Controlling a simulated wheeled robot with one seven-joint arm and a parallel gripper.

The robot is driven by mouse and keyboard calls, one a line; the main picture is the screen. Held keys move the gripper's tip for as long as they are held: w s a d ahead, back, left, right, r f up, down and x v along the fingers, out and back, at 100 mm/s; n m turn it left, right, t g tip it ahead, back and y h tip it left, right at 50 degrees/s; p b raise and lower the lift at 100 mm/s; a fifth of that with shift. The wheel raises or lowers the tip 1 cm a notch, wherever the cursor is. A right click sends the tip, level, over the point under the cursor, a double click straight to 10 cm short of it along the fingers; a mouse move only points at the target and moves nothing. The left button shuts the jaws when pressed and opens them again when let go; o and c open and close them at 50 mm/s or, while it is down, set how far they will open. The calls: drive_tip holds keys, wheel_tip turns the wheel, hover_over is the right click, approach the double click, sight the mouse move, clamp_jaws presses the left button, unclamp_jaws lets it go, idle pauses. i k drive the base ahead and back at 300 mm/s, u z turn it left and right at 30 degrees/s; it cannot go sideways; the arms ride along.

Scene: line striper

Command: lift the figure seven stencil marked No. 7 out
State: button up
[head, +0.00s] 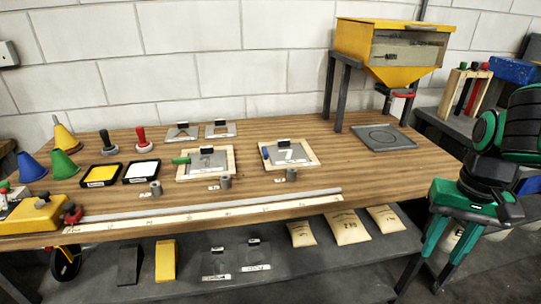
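Two wooden-framed stencil plates lie on the wooden bench. The right one, the figure seven stencil (289,155), is a grey plate with a white 7-like cut-out, a dark grip on its far edge and a small label too small to read. It sits inside its pale wooden frame (312,155), with a blue handle at its left. The left plate (207,161) has a fainter figure, a dark grip and a green handle. My gripper (430,272) is at the right, beyond the bench's right end, pointing down with its green fingers apart. It is well away from the stencils and appears empty.
A yellow hopper (388,50) stands on legs at the back right, above a grey plate (382,138). Grey weights (292,175) and a long rail (205,211) lie in front of the frames. Cones, paint trays and stamps fill the left. Sacks (345,227) lie on the lower shelf.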

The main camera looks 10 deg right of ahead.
sight(299, 156)
drive_tip(key=u, duration=0.1)
drive_tip(key=i, duration=1)
drive_tip(key=z, duration=0.05)
